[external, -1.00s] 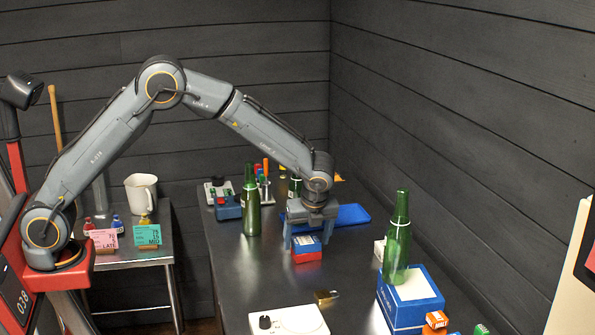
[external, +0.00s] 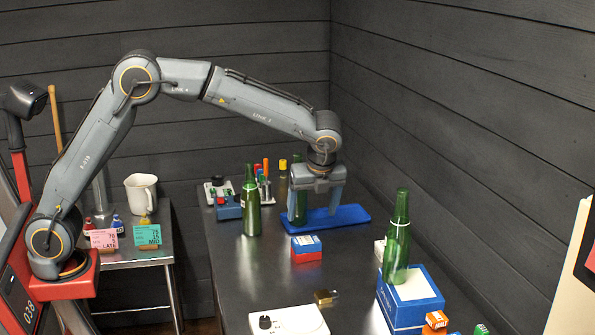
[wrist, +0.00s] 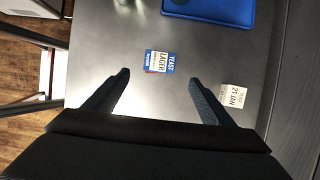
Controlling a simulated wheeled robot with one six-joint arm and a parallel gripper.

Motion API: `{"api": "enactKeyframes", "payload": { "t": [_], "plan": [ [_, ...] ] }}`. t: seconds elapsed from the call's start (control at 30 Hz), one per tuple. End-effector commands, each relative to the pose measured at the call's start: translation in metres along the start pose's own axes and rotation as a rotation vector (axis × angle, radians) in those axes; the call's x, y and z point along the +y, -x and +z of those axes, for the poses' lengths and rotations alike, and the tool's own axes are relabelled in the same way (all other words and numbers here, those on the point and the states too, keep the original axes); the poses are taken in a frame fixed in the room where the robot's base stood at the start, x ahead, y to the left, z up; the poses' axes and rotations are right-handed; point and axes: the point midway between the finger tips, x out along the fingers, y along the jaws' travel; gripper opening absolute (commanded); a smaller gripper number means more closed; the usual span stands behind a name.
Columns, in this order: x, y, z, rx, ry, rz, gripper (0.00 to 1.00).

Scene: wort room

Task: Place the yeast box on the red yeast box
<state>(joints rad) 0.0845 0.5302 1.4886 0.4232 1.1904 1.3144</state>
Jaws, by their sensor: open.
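The blue-and-white yeast box (external: 306,242) rests on top of the red yeast box (external: 307,257) on the dark bench. The two look stacked with their edges roughly lined up. In the wrist view the lager label of the upper box (wrist: 159,61) faces up, with only a thin red edge below it. My gripper (external: 315,212) is open and empty, raised above and behind the stack, clear of it. In the wrist view the fingers (wrist: 160,78) are spread wide, with the stack showing beyond and between their tips.
A blue tray (external: 345,216) lies behind the stack. A green bottle (external: 251,205) stands to the left, and another bottle (external: 397,240) stands by a blue-and-white carton (external: 412,290) at the right. A brass padlock (external: 326,297) and a white scale (external: 289,321) are in front.

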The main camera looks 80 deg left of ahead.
Motion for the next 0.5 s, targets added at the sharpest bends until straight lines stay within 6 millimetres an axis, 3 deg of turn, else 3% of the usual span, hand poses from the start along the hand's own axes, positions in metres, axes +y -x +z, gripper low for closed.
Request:
{"api": "enactKeyframes", "payload": {
  "t": [0.17,0.27,0.37,0.5],
  "plan": [
    [0.009,-0.002,-0.003,0.016,0.041,0.002,0.77],
    [0.032,-0.012,-0.010,0.056,0.149,0.006,0.77],
    [0.070,-0.028,-0.022,0.117,0.334,0.022,0.77],
    [0.139,-0.053,-0.044,0.214,0.672,0.070,0.77]
  ]
}}
